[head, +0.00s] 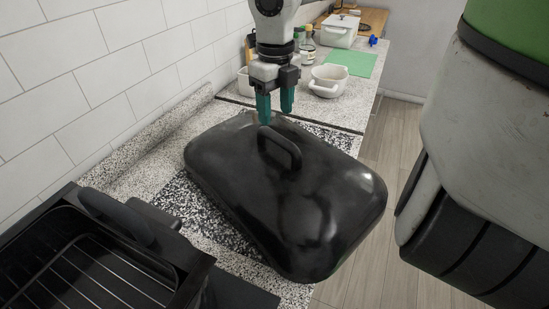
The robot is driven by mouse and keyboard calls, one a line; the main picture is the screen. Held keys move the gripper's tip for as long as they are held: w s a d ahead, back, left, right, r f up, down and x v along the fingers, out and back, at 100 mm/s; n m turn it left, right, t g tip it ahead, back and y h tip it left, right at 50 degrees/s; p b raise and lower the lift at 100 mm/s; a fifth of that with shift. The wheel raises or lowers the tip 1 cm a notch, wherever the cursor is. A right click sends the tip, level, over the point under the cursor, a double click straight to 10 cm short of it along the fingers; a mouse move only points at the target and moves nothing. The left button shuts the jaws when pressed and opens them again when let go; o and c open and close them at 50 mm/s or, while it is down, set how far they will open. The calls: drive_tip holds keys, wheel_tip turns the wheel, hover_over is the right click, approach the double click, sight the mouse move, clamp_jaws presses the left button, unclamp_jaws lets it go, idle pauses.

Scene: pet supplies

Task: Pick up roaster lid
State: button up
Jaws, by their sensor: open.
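The roaster lid (310,215) is a large, glossy black domed cover with a loop handle (279,146) on top. It lies on the speckled counter in the middle of the head view. My gripper (275,106) has two teal fingers pointing down. It is open and shows just behind and above the handle, toward the lid's far edge. The fingers are apart with nothing seen between them. I cannot tell whether the fingertips touch the lid.
A black roaster pan (85,262) with a wire rack stands at the lower left. White pots (328,81), small jars (307,46) and a green mat (351,61) sit farther back on the counter (180,165). A tiled wall bounds the left. Wooden floor (395,165) lies to the right.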

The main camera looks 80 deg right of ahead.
sight(278, 135)
drive_tip(key=f, duration=0.3)
drive_tip(key=a+f+p, duration=0.1)
drive_tip(key=f, duration=0.1)
drive_tip(key=shift+s+f, duration=0.1)
drive_tip(key=shift+s, duration=0.3)
drive_tip(key=shift+f, duration=0.55)
drive_tip(key=shift+c, duration=0.5)
clamp_jaws()
drive_tip(key=shift+r, duration=0.1)
